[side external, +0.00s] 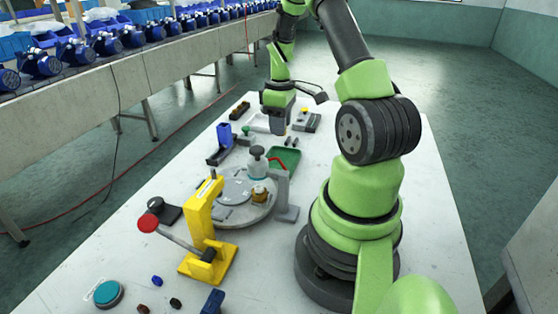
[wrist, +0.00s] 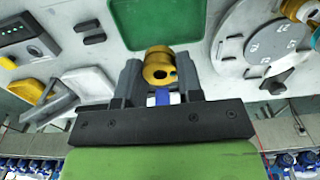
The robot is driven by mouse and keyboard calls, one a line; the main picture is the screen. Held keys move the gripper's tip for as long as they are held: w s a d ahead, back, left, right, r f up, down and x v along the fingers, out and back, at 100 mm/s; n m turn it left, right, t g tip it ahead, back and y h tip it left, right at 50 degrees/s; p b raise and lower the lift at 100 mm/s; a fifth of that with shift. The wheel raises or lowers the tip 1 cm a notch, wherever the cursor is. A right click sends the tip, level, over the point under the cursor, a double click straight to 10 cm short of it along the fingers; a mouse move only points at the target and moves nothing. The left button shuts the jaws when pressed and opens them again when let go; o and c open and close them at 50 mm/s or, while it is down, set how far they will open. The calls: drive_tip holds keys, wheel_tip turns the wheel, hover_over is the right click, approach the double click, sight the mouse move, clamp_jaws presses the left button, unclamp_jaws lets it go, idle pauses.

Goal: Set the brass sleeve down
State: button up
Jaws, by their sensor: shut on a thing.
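In the side external view my gripper (side external: 278,123) points down over the far part of the table, behind the green tray (side external: 288,158). The sleeve cannot be made out there. In the wrist view the green tray (wrist: 152,38) lies just beyond the sleeve. The height of the sleeve above the table is hard to tell.
A round indexing plate (side external: 235,190) carries a brass-coloured part (side external: 260,193). A yellow lever press (side external: 203,232) stands in front of it. A grey control box (side external: 308,122) and a white tray (side external: 259,125) are near the gripper. Table at front right is taken by my base.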

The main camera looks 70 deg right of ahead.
sight(280, 163)
wheel_tip(280, 163, down, 9)
drive_tip(key=shift+r, duration=0.1)
idle(0.3)
drive_tip(key=shift+f, duration=0.2)
drive_tip(key=o, duration=0.8)
drive_tip(key=shift+r, duration=0.1)
